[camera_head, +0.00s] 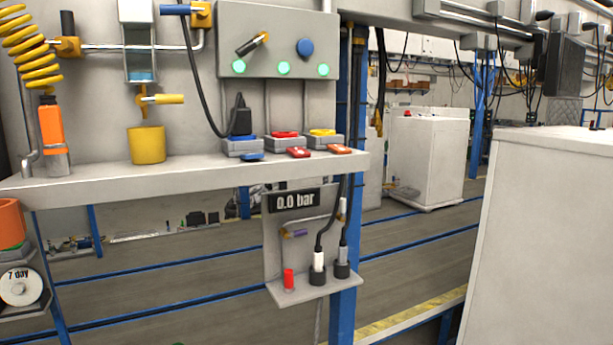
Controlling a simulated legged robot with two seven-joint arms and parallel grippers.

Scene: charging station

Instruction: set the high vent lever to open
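No label in view names the high vent lever, so I cannot tell which handle it is. At the top left, a blue handle (178,9) points left from a yellow valve body (202,14) on the metal pipe. Lower, a yellow lever (166,99) lies level on the tap below the sight tank (138,45). A small purple lever (295,233) sits on the pipe of the panel under the shelf, below a display (295,201) reading 0.0 bar. Neither of my grippers is in view.
A shelf (90,178) carries an orange bottle (52,136), a yellow cup (147,145) and several coloured switch blocks. A grey control box (276,22) with a black lever, a blue knob and green lights hangs above. A white cabinet (550,240) stands at the right.

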